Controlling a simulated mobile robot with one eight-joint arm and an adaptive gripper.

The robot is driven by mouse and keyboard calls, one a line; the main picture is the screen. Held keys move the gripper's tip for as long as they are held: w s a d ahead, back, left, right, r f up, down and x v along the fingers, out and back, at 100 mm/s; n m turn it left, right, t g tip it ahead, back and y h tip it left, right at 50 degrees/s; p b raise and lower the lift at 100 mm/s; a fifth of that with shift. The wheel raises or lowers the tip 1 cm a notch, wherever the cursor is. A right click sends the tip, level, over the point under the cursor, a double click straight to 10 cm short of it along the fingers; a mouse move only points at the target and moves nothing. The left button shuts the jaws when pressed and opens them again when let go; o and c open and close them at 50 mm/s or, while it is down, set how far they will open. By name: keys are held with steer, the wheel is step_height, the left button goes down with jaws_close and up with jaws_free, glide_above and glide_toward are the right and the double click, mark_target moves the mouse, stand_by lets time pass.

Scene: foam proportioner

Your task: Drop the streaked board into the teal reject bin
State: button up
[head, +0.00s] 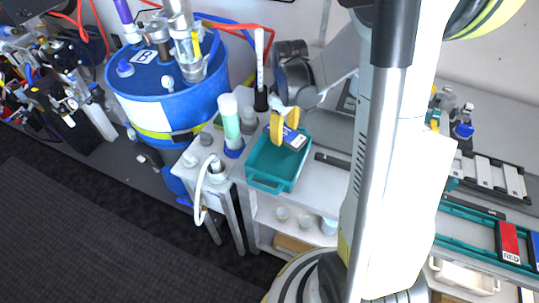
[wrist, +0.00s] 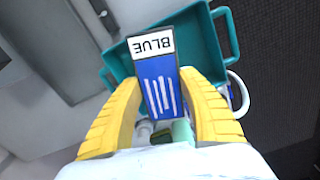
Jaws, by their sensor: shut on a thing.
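The streaked board (wrist: 161,88) is blue with pale streaks and a white label reading BLUE. My gripper (wrist: 165,105) has its yellow fingers shut on the board's two sides in the wrist view. In the head view the board (head: 295,137) hangs from my gripper (head: 284,128) over the teal reject bin (head: 267,187). The bin also shows behind the board in the wrist view (wrist: 205,52). The bin's floor is partly hidden by the board and fingers. I cannot tell the exact height of the board above the bin.
A blue drum (head: 180,100) stands left of the bin. A clear cylinder with pale green contents (head: 230,122) stands close to the bin's left side. Cups (head: 304,221) sit on the shelf below. A teal rack with red and blue boards (head: 485,232) is at right.

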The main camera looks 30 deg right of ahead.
step_height(320, 180, down, 6)
steer(key=b, duration=0.3)
steer(key=shift+s+d+r+b, duration=0.1)
steer(key=shift+s+r+b, duration=0.05)
steer(key=shift+b, duration=0.25)
steer(key=shift+r, duration=0.1)
steer(key=o, duration=1.2)
step_height(320, 180, up, 12)
steer(key=s+a+m+t+b, duration=0.1)
steer(key=s+a+t+b, duration=0.1)
steer(key=s+a, duration=0.1)
steer(key=s+a+m+t+b, duration=0.2)
steer(key=s+a, duration=0.2)
steer(key=a, duration=0.2)
steer(key=s+a+f+m+t+b, duration=0.1)
steer(key=s+a+t+b, duration=0.1)
steer(key=s+a+t, duration=0.1)
steer(key=shift+s+a, duration=0.5)
steer(key=shift+a, duration=0.25)
